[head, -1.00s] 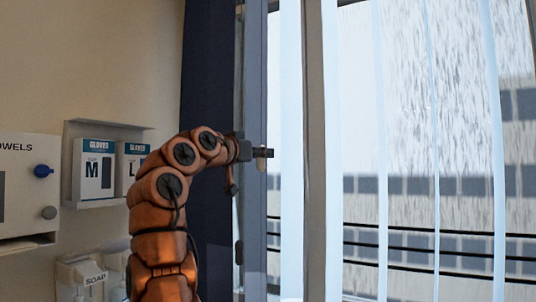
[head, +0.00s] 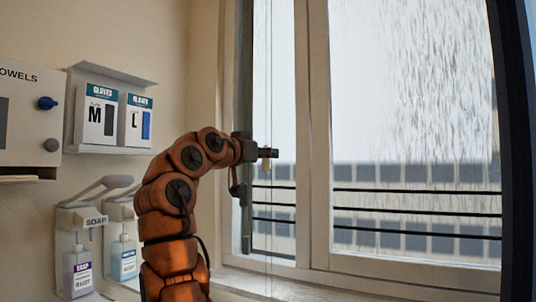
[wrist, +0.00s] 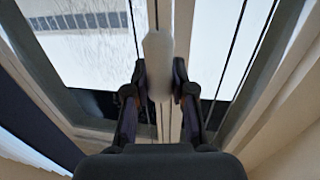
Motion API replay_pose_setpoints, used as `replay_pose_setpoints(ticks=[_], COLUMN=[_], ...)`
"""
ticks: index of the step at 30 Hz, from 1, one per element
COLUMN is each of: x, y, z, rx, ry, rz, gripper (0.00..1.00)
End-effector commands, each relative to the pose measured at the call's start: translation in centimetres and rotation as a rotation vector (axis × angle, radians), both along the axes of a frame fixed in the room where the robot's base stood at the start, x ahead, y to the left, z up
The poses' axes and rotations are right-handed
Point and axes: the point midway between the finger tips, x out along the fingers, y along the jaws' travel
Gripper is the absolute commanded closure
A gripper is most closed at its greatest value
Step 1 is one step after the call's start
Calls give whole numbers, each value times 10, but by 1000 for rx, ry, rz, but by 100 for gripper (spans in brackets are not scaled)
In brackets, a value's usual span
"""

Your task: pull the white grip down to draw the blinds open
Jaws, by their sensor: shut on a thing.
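My gripper (head: 268,153) is in front of the left part of the window in the head view. The white grip (wrist: 158,62) stands between the two fingers in the wrist view, with the fingers closed on its sides. In the head view only a small pale piece of the grip (head: 266,168) shows just below the fingers. Thin cords run vertically above and below it. The window panes are uncovered.
The window frame (head: 317,120) and sill (head: 300,283) lie close to the gripper. On the left wall are a towel dispenser (head: 25,120), glove boxes (head: 97,115) and soap bottles (head: 78,270). Dark rails (head: 420,190) show outside.

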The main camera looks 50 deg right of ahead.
Motion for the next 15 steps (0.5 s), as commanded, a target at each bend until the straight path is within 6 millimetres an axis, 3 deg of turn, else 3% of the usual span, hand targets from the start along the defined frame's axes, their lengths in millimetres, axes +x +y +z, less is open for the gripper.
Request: replay_pose_setpoints(ticks=[3,15], x=[-1,0], y=[0,-1], z=[-12,-13], rx=[1,2], ry=[-1,0], rz=[-2,-2], gripper=[100,100])
